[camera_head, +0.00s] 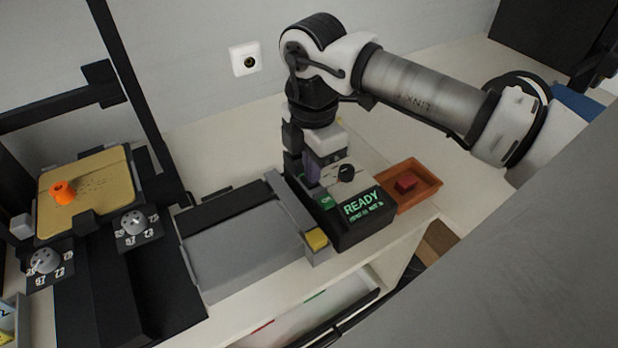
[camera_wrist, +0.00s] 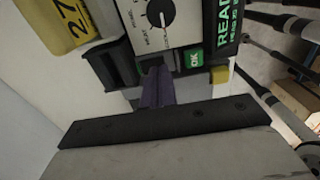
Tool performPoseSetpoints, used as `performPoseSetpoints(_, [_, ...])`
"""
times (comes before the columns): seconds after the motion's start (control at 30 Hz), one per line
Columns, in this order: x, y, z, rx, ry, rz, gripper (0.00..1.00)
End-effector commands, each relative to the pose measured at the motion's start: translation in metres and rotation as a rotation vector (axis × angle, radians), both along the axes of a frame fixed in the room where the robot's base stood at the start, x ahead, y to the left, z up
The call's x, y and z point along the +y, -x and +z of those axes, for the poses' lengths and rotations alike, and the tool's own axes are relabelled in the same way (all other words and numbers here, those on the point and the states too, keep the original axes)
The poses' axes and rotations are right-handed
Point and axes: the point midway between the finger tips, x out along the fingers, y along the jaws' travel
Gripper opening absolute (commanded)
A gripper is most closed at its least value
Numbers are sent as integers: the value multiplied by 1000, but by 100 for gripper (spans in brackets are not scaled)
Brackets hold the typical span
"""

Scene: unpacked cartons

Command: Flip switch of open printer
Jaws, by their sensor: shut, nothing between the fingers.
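An open-frame printer with a tan bed (camera_head: 92,190) stands at the left in the head view, with an orange part (camera_head: 62,192) on the bed. A dark control box with a green READY screen (camera_head: 366,206) stands right of centre; the wrist view shows its dial (camera_wrist: 160,16) and green OK button (camera_wrist: 194,60). A black block with a green strip (camera_wrist: 112,66) beside the dial may be a switch; I cannot tell its position. My gripper (camera_head: 313,172) is shut and empty, pointing down at the box. Its purple-grey fingers (camera_wrist: 157,87) end close to the panel between that block and OK; contact is unclear.
A grey flat bed (camera_head: 245,252) lies left of the box, with a yellow piece (camera_head: 316,239) at its front corner. Two numbered knobs (camera_head: 134,223) sit before the printer bed. A wall socket (camera_head: 245,60) is behind.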

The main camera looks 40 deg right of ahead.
Motion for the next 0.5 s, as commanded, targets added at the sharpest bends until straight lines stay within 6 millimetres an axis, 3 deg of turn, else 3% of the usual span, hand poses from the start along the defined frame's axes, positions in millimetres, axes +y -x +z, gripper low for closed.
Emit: performPoseSetpoints(0.5, [0,0,-8,0,0,0,0])
